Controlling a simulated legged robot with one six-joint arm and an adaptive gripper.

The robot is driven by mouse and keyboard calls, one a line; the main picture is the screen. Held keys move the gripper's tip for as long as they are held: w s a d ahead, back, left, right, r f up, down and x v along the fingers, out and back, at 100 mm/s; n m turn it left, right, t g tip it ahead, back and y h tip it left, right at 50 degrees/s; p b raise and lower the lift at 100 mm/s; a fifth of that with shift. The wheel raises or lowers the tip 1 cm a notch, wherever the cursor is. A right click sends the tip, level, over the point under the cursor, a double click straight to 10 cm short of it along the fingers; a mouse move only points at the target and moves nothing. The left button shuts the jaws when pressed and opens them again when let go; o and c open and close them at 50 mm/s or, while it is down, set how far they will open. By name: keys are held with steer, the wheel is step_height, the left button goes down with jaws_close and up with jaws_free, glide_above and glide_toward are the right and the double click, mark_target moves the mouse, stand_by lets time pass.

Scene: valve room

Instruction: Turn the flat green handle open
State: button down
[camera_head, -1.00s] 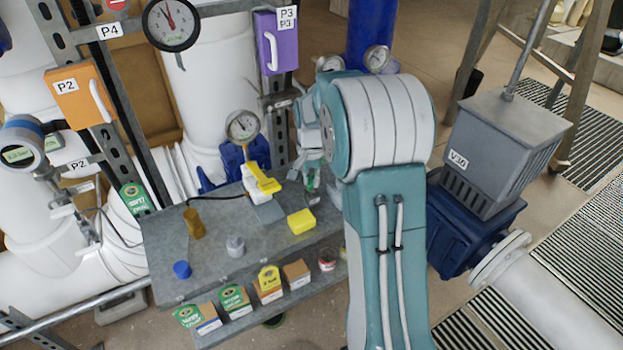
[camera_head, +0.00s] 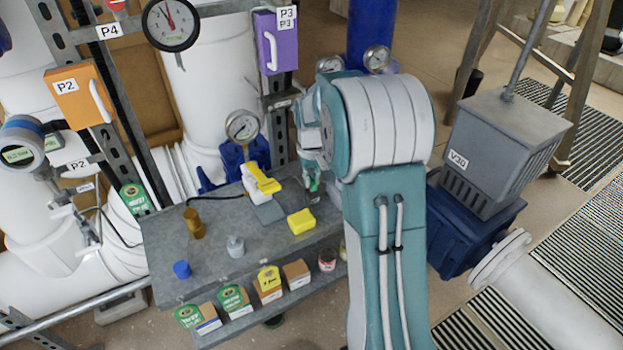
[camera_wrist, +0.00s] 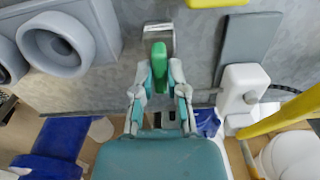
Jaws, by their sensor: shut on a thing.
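The flat green handle (camera_wrist: 159,64) sits between my fingertips in the wrist view, in front of a grey metal bracket (camera_wrist: 158,29). My gripper (camera_wrist: 160,80) is shut on it, with one finger on each side. In the head view my gripper (camera_head: 312,158) points down at the back right of the grey bench, partly hidden by my arm. Only a small piece of the green handle (camera_head: 313,183) shows there, below the fingers. The handle's pivot and exact angle are hard to tell.
On the grey bench (camera_head: 215,265) are a white and yellow lever valve (camera_head: 260,184), a yellow block (camera_head: 301,221), a brown cylinder (camera_head: 193,223) and a blue cap (camera_head: 181,270). Small boxes line the lower shelf. A grey V30 unit (camera_head: 510,140) stands at right.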

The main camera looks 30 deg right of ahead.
steer(key=shift+w+n, duration=0.1)
steer(key=shift+n, duration=0.4)
steer(key=c, duration=0.7)
jaws_free()
step_height(320, 180, up, 12)
steer(key=shift+f, duration=0.1)
steer(key=shift+a, duration=0.1)
